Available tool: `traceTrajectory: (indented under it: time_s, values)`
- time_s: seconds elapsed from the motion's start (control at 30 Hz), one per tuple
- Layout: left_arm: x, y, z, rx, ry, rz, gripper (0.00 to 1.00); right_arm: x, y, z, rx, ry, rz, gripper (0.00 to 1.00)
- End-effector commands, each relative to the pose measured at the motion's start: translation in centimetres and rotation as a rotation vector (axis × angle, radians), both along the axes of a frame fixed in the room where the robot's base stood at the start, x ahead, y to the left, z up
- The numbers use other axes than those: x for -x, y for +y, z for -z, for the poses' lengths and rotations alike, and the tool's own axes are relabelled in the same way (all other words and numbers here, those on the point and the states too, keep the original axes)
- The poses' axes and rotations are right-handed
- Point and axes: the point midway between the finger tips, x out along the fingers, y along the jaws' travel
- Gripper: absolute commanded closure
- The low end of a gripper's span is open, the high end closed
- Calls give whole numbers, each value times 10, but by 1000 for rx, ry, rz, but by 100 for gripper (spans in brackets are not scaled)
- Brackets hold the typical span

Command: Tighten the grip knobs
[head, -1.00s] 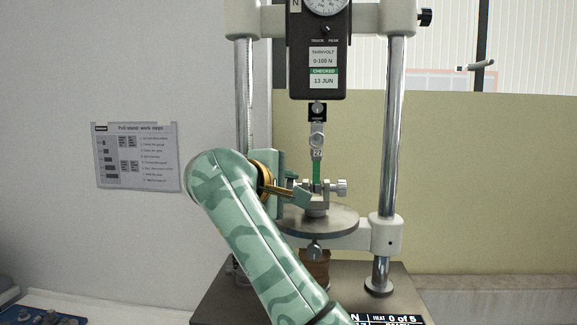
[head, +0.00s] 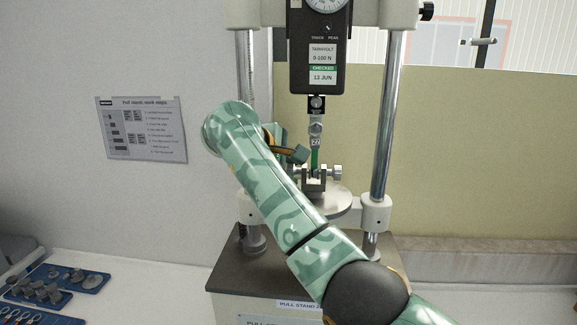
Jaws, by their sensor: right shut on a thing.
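The pull stand's lower grip (head: 315,184) sits on a round plate, with a silver knob (head: 337,173) showing on its right side. A green strip (head: 315,158) stands upright between it and the upper grip (head: 316,132), which hangs under the black force gauge (head: 320,50). My right gripper (head: 299,156) reaches in from the left and is shut at the left side of the lower grip. It seems to hold the left knob there, which the fingers and wrist hide. My left gripper is not in view.
Two steel columns (head: 386,120) flank the grips, the left one partly behind my arm. The dark stand base (head: 232,272) is below. Blue trays (head: 75,277) with metal parts lie at the lower left. A work-steps sheet (head: 145,130) hangs on the wall.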

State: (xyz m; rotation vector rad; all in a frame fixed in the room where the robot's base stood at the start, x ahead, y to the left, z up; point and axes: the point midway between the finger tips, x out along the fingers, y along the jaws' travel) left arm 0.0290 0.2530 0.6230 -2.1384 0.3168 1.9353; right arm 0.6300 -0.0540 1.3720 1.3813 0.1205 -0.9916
Motion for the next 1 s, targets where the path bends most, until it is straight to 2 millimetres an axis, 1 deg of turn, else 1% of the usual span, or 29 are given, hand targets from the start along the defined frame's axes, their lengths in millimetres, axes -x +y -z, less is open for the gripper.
traceTrajectory:
  time_s: [0.17, 0.2, 0.23, 0.27, 0.53, 0.67, 0.77, 0.87, 1.0]
  values:
    - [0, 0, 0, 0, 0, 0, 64, 0, 0, 2, -1, 4, 0, 95]
    - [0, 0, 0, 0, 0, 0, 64, 0, 0, 2, -1, 4, 0, 64]
    - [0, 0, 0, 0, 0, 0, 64, 0, 0, 2, -1, 4, 0, 55]
    - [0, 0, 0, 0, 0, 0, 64, 0, 0, 2, -1, 3, 0, 50]
    - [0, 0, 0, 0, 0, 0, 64, 0, 0, 0, 0, 0, 0, 50]
    - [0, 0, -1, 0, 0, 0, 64, 6, 5, -7, 2, -2, 0, 50]
    - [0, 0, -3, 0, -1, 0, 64, 16, 14, -18, 2, -5, -1, 50]
    - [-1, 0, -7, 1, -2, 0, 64, 33, 28, -36, 1, -7, -1, 50]
    - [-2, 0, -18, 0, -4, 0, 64, 57, 48, -62, 3, -5, 0, 50]
